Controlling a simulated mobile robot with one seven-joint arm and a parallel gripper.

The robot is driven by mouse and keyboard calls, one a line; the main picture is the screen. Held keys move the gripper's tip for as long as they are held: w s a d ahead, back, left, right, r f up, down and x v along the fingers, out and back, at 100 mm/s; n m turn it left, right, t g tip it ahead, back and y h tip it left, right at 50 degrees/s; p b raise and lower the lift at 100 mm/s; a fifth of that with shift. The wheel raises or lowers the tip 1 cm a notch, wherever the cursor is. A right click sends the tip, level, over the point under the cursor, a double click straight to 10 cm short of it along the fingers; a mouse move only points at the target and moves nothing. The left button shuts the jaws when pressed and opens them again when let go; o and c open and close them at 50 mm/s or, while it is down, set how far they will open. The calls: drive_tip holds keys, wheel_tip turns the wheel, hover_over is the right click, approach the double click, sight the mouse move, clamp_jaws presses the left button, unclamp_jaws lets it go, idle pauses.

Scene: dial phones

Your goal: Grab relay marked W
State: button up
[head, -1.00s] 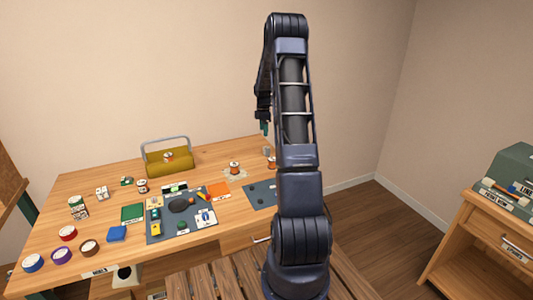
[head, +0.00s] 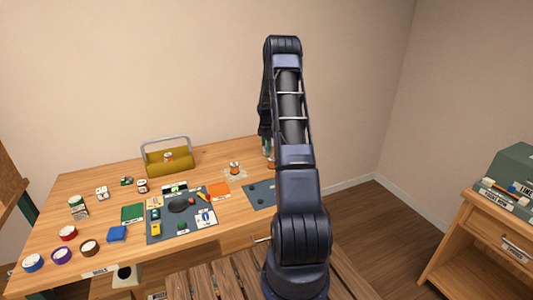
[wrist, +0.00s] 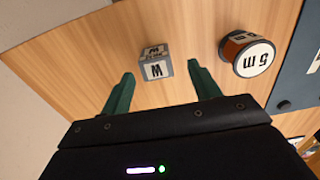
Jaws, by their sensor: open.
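The relay, a small grey block with a black W on its pale label (wrist: 156,68), stands on the wooden table in the wrist view. My gripper (wrist: 162,74) is open, with its two green fingers apart. The block appears between and just beyond the fingertips, and nothing is held. In the head view my gripper (head: 267,152) is low over the table's far right corner, partly behind my arm, and the block cannot be made out there.
An orange-brown cylinder with a white lettered top (wrist: 247,55) stands close to the right finger. A dark mat (wrist: 300,75) lies farther right. In the head view, a yellow toolbox (head: 168,161) and many small items occupy the wooden table (head: 215,152).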

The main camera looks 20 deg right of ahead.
sight(265, 147)
drive_tip(key=f, duration=0.4)
drive_tip(key=shift+w+f, duration=0.2)
drive_tip(key=shift+f, duration=0.1)
drive_tip(key=c, duration=1.1)
